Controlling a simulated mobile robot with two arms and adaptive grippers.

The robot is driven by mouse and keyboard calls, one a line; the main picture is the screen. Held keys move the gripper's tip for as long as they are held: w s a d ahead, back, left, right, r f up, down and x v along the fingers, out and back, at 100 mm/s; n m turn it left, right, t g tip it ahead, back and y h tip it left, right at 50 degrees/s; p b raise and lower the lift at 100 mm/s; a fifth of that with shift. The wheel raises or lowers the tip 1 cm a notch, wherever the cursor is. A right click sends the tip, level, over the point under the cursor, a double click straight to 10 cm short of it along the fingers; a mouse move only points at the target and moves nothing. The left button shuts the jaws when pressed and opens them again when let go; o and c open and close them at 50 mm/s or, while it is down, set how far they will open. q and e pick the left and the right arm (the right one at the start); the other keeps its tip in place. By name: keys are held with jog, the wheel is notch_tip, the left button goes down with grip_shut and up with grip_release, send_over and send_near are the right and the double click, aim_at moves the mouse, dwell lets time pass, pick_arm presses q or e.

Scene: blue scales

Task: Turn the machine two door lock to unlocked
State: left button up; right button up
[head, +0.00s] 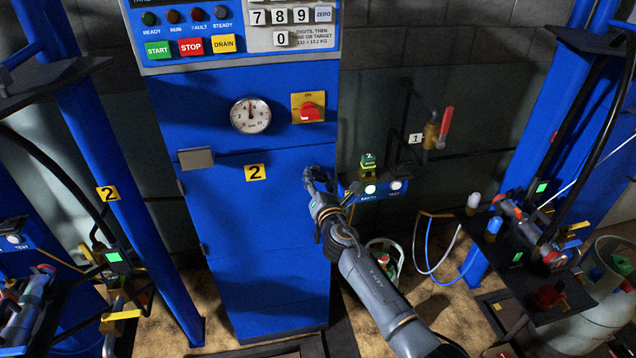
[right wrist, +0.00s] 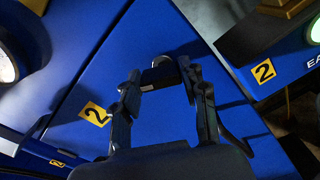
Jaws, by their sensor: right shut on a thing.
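Machine two is the blue cabinet (head: 270,240) in the middle of the head view, with a yellow "2" label (head: 255,172) on its door. My right gripper (head: 314,176) is at the right edge of the door and covers the lock there. In the right wrist view the lock shows as a small silver disc (right wrist: 163,61) on the blue door. My right gripper (right wrist: 162,82) has its two dark fingers around the lock's dark handle, shut on it. The lock's markings are hidden, so I cannot tell its position. My left gripper is not in view.
A red rotary switch (head: 311,112) and a round gauge (head: 251,115) are above the door. A small box with lit buttons (head: 372,190) sits just right of my gripper. A red-handled valve (head: 440,130) is on the wall behind. Blue posts stand on both sides.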

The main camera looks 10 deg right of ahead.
jog(key=m+b, duration=0.1)
jog(key=m, duration=0.2)
jog(key=m+b, duration=0.1)
jog(key=m, duration=0.2)
jog(key=shift+d+f+m, duration=0.15)
jog(key=shift+m, duration=0.15)
jog(key=m+b, duration=0.1)
jog(key=m, duration=0.4)
jog(key=shift+d+m+b, duration=0.1)
jog(key=shift+m+b, duration=0.2)
jog(key=shift+b, duration=0.05)
jog(key=o, duration=1.1)
jog(key=shift+o, duration=0.2)
jog(key=shift+s, duration=0.1)
jog(key=s, duration=1.2)
jog(key=shift+w, duration=0.1)
